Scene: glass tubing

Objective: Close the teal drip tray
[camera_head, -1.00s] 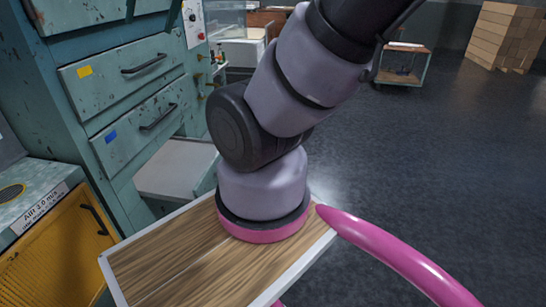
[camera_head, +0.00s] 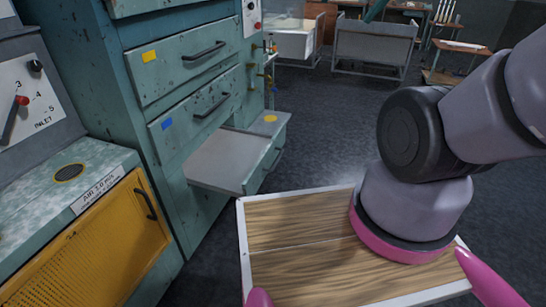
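A pull-out tray (camera_head: 226,160) with a pale grey inside and a teal front stands open low on the teal cabinet, under the drawer with the blue label. I take it to be the drip tray. Its front carries a dark handle (camera_head: 274,158) and a round yellow mark, and faces right. My arm rises at the right of the head view, and its upper part runs out of frame. My gripper is not identifiable in this view, so its opening and distance from the tray do not show.
Two shut drawers with yellow (camera_head: 150,57) and blue labels are above the tray. A yellow mesh door (camera_head: 90,255) is on a unit at left. My wood-topped base is in front. Dark floor (camera_head: 320,135) is open beyond the tray; carts and benches stand farther back.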

